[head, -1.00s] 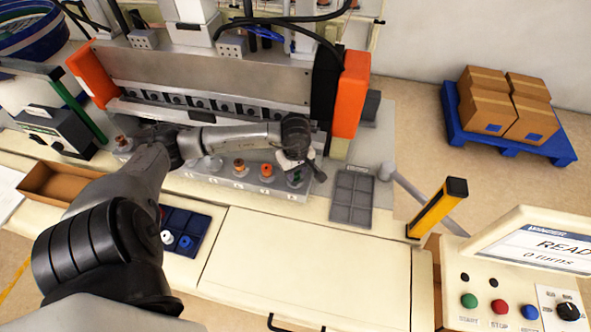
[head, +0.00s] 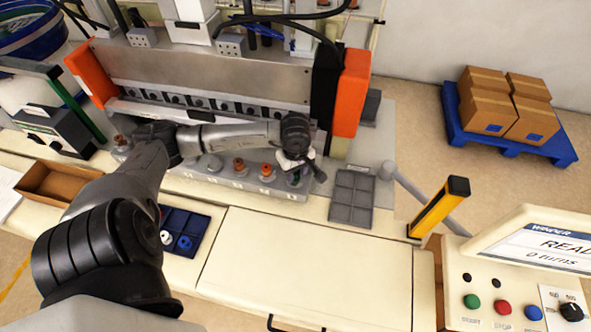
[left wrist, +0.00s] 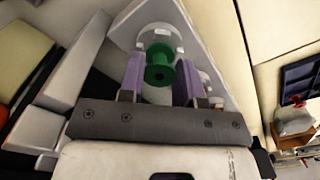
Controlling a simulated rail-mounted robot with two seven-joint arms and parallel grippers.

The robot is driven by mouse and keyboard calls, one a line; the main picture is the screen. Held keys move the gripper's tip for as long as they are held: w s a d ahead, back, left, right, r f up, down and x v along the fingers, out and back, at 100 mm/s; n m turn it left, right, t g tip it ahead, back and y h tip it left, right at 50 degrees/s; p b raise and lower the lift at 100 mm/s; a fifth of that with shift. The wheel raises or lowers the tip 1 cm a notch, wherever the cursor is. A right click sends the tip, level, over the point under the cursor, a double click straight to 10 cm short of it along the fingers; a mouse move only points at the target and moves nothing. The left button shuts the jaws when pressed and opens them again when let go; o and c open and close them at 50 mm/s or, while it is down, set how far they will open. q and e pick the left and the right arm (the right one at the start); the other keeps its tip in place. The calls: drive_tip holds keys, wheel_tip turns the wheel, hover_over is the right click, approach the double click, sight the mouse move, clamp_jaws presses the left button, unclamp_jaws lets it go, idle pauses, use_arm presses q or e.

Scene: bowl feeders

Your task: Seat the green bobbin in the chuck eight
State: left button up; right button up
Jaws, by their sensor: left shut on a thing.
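The green bobbin (left wrist: 159,66) shows between the two pale purple fingers of my left gripper (left wrist: 160,78) in the left wrist view. The fingers are shut on it. A light grey round holder shows just behind the bobbin; I cannot tell whether the bobbin is fully down in it. In the head view my left gripper (head: 295,172) is at the right end of the grey chuck rail (head: 228,182), over the last chuck position. The gripper mostly hides that chuck and the bobbin. My right gripper is not in view.
Orange-brown bobbins (head: 239,164) stand on the rail left of the gripper. A grey compartment tray (head: 351,212) lies to the right. A blue tray (head: 198,228) holds a white and a blue bobbin. The winder's grey panel (head: 200,75) stands behind the rail. The front table is clear.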

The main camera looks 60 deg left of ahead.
use_arm(q)
drive_tip(key=shift+f+b, duration=0.4)
drive_tip(key=shift+f, duration=0.05)
drive_tip(key=o, duration=0.6)
drive_tip(key=shift+r+p, duration=1.6)
drive_tip(key=shift+r, duration=1.5)
drive_tip(key=shift+r+p, duration=1.1)
drive_tip(key=shift+r, duration=1.35)
